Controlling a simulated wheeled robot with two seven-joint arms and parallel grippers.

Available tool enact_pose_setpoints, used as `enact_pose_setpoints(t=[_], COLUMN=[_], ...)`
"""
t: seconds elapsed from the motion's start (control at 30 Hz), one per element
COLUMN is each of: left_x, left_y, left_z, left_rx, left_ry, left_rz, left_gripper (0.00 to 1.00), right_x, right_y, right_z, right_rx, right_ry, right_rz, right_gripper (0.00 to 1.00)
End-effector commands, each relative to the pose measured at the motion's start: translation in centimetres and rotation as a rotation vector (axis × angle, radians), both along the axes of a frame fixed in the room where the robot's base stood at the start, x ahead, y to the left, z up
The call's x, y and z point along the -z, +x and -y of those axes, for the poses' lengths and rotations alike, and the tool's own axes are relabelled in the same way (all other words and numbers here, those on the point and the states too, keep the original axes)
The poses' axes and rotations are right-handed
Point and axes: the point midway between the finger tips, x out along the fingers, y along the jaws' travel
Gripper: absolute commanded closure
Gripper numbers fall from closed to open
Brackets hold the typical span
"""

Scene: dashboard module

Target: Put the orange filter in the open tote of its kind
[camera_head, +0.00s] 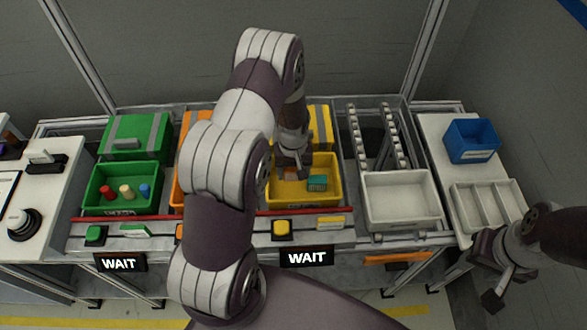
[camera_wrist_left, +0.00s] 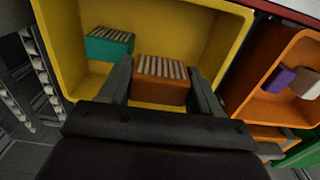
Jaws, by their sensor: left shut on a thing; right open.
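The orange filter (camera_wrist_left: 160,80), a block with a pleated pale top, is between the fingers of my left gripper (camera_wrist_left: 160,92) in the left wrist view. My left gripper (camera_head: 292,168) is shut on it, inside or just over the open yellow tote (camera_head: 333,196). I cannot tell whether the filter touches the tote floor. A teal filter (camera_head: 317,183) lies in the same tote and also shows in the left wrist view (camera_wrist_left: 109,44), apart from the orange one. My right gripper (camera_head: 497,285) is open at the lower right, away from the totes.
An open green tote (camera_head: 96,207) holds red, cream and blue pegs. An orange tote (camera_wrist_left: 262,108), mostly behind my left arm in the head view, holds purple and white pieces. An empty white tote (camera_head: 400,220) stands right of the yellow one. Both signs read WAIT (camera_head: 306,258).

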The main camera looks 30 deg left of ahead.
Motion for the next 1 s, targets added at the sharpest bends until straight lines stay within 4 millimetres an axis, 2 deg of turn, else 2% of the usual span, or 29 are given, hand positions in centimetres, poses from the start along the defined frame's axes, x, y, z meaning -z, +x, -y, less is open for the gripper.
enact_pose_setpoints(t=[0.53,0.57,0.6,0.63,0.87,1.0], left_x=[1.2,1.2,1.2,1.2,1.2,0.0], left_y=[0.0,0.0,0.0,0.0,0.0,0.0], left_z=[0.0,0.0,0.0,0.0,0.0,0.0], left_rx=[0.000,0.000,0.000,0.000,0.000,0.000], left_ry=[0.000,0.000,0.000,0.000,0.000,0.001], left_rz=[0.000,0.000,0.000,0.000,0.000,0.001], left_gripper=[0.66,0.27,0.14,0.11,0.11,0.11], right_x=[0.8,0.8,0.8,0.8,0.8,-0.1], right_y=[0.0,0.0,0.0,0.0,0.0,0.0], right_z=[0.0,0.0,0.0,0.0,0.0,0.0], right_rx=[0.000,0.000,0.000,0.000,0.000,0.000], right_ry=[0.000,0.000,0.000,0.000,0.000,0.000], right_rz=[0.000,0.000,0.000,0.000,0.000,0.000], right_gripper=[0.57,0.57,0.57,0.57,0.57,0.57])
